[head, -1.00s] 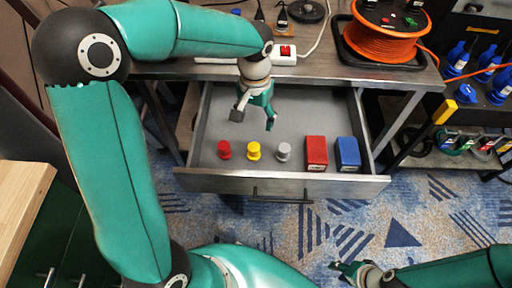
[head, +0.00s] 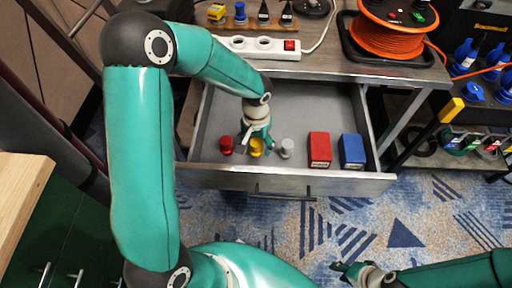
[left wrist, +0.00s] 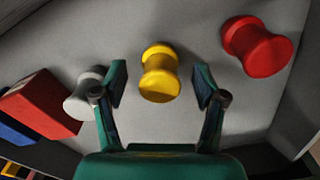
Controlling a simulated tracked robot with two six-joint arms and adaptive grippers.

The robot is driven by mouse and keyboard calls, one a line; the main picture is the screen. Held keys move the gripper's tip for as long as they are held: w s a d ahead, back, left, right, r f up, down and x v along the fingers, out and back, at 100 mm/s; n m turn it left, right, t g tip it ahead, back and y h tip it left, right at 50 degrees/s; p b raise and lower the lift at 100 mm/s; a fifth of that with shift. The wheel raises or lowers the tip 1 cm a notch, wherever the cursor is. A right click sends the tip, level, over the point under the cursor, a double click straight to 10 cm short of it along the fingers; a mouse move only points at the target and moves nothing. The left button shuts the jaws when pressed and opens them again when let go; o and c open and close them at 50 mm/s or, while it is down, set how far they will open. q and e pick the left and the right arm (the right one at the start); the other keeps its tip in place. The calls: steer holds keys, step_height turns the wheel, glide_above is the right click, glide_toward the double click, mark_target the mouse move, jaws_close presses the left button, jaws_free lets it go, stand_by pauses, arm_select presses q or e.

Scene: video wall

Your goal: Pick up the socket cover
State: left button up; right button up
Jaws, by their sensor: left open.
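Three small spool-shaped pieces stand in a row in the open drawer: red (head: 226,146), yellow (head: 256,148) and grey (head: 286,148). I cannot tell from their looks which is the socket cover. My left gripper (head: 257,136) is open above the yellow piece and partly hides it in the head view. In the left wrist view the yellow piece (left wrist: 160,72) shows between the open fingers, touching neither. The grey piece (left wrist: 84,94) is beside the left finger, and the red piece (left wrist: 257,46) is further right. My right gripper (head: 357,272) is low over the carpet.
A red box (head: 319,150) and a blue box (head: 352,151) stand right of the pieces in the drawer (head: 290,108). Its front wall and sides surround them. A power strip (head: 258,47) and an orange cable reel (head: 388,36) are on the bench above.

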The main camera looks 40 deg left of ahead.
arm_select(q)
steer(key=shift+f, duration=0.4)
steer(key=shift+c, duration=0.3)
steer(key=c, duration=0.9)
steer(key=shift+c, duration=0.2)
